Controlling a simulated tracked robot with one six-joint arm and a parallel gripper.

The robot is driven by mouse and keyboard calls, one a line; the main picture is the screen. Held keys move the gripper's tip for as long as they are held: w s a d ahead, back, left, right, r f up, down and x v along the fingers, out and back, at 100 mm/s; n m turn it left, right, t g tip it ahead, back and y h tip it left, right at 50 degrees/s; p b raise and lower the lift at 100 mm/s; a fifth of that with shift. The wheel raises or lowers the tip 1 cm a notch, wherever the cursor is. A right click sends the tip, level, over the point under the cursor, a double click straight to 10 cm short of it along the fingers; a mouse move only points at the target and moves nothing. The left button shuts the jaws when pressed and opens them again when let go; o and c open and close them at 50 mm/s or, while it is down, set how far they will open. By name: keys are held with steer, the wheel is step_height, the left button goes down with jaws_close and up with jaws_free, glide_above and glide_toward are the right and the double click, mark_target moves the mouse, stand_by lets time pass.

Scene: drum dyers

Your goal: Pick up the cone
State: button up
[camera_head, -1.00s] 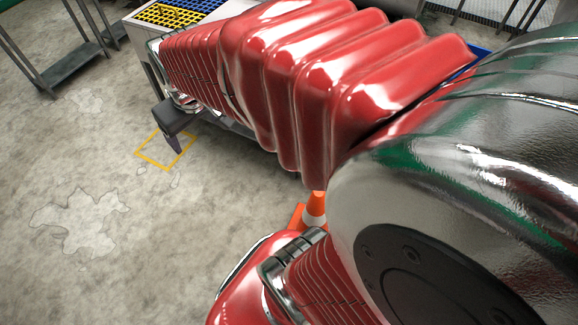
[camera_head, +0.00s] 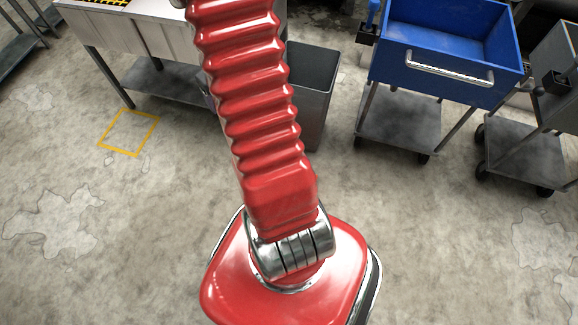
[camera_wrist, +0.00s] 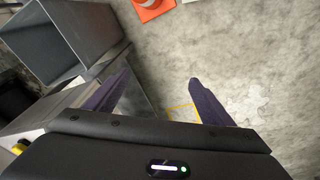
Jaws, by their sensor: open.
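The orange cone (camera_wrist: 152,6) shows at the top edge of the wrist view, with its orange base and a pale band. It is cut off by the frame, so its tip is out of sight. My gripper (camera_wrist: 160,76) is open, with two dark purple fingers spread apart and nothing between them. The cone lies beyond the fingertips, apart from them.
A grey bin (camera_head: 312,85) stands beside the white workbench (camera_head: 145,30). A blue cart (camera_head: 435,65) stands at the back right, with another cart (camera_head: 525,150) beside it. A yellow square (camera_head: 128,132) is marked on the floor. The left floor is clear.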

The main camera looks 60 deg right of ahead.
steer(key=s+d+f, duration=0.3)
steer(key=s+f, duration=0.2)
steer(key=f, duration=0.4)
steer(key=s+d+f+m+g+y, duration=0.1)
steer(key=s+d+f, duration=0.2)
steer(key=s+f, duration=0.3)
steer(key=s+d+f+m, duration=0.1)
steer(key=s+d+f, duration=0.3)
steer(key=f, duration=0.7)
steer(key=shift+s+f, duration=0.4)
steer(key=shift+s, duration=0.7)
steer(key=shift+f, duration=4.3)
steer(key=shift+f, duration=0.1)
step_height(320, 180, down, 5)
steer(key=shift+w+d, duration=0.1)
